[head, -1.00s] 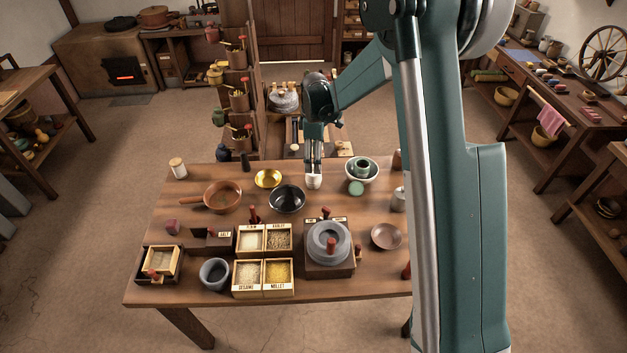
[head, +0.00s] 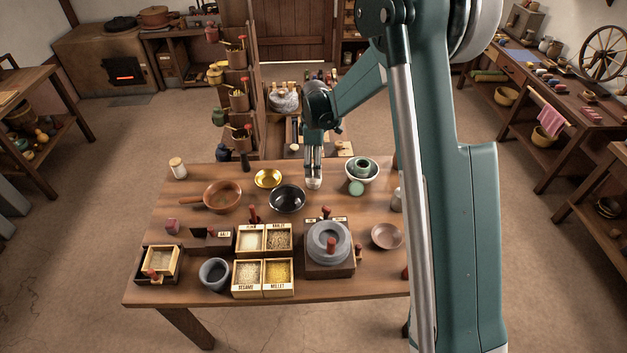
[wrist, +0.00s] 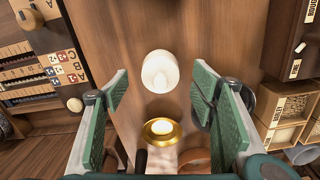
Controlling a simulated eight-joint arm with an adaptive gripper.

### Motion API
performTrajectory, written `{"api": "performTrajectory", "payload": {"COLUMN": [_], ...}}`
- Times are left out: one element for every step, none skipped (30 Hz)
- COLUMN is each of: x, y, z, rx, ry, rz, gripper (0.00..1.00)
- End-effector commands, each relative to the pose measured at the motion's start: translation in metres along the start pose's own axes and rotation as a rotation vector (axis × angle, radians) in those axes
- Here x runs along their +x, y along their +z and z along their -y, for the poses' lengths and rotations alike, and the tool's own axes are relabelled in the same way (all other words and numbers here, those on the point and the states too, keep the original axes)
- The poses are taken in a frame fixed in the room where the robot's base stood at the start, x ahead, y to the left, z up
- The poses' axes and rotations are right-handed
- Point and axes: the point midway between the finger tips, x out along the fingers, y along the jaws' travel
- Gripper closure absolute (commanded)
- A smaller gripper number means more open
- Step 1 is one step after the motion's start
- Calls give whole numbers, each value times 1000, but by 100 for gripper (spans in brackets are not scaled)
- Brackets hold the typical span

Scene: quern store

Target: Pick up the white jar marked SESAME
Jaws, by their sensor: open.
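A white jar (head: 313,184) stands near the far edge of the table, just below my gripper (head: 313,176). In the wrist view the white jar (wrist: 160,72) is seen from above, between the two green-padded fingers of my gripper (wrist: 160,85). The fingers are open, with a visible gap on either side of the jar. No marking on it is readable in either view. A second pale jar with a wooden top (head: 178,168) stands at the table's far left corner; its marking is not readable either.
A brass bowl (head: 268,179) and a black bowl (head: 287,198) stand close to the left. A pale bowl with a green vessel (head: 360,169) is to the right. Grain boxes (head: 263,291), one labelled SESAME, and a stone quern (head: 329,243) are nearer the front.

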Motion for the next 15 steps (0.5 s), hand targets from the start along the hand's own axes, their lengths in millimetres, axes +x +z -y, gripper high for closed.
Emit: {"api": "performTrajectory", "payload": {"x": [2, 3, 6, 8, 10, 15, 18, 22, 27, 30, 34, 38, 41, 43, 46], "y": [0, 0, -1, -1, -1, -2, -2, -2, -3, -3, -4, -3, -3, -3, -3], "z": [0, 0, 0, 0, 0, 0, 0, 0, 1, 1, 1, 1, 1, 1, 1], "rx": [0, 0, 0, 0, 0, 0, 0, 0, 0, 0, 0, 0, 0, 0, 0], "ry": [0, 0, 0, 0, 0, 0, 0, 0, 0, 0, 0, 0, 0, 0, 0], "rz": [0, 0, 0, 0, 0, 0, 0, 0, 0, 0, 0, 0, 0, 0, 0], "gripper": [43, 43, 43, 43, 43, 43, 43, 43, 43, 43, 43, 43, 43, 43, 43]}}
